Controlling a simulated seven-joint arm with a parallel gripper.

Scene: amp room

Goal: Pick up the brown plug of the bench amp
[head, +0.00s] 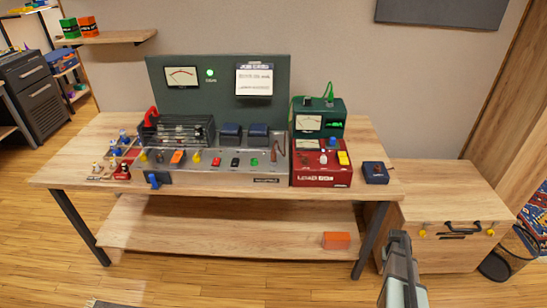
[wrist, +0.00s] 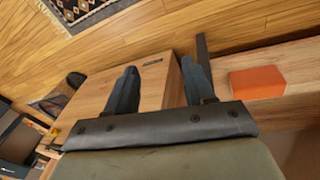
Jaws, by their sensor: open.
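The bench amp (head: 225,165) is a wide grey unit on the workbench, with a tall dark green panel behind it. A small brown upright piece (head: 279,147) stands at its right end, close to the red unit. It looks like the brown plug, but it is too small to be sure. My gripper (head: 398,240) is low at the front right, in front of the bench and well away from the amp. In the wrist view, my gripper (wrist: 160,76) has its two dark fingers spread with nothing between them. The plug is out of the wrist view.
A red unit (head: 322,177) with a green unit (head: 318,105) behind it stands right of the amp. A dark blue box (head: 375,172) sits near the bench's right end. A wooden cabinet (head: 450,190) stands at right. An orange box (head: 337,240) lies on the lower shelf.

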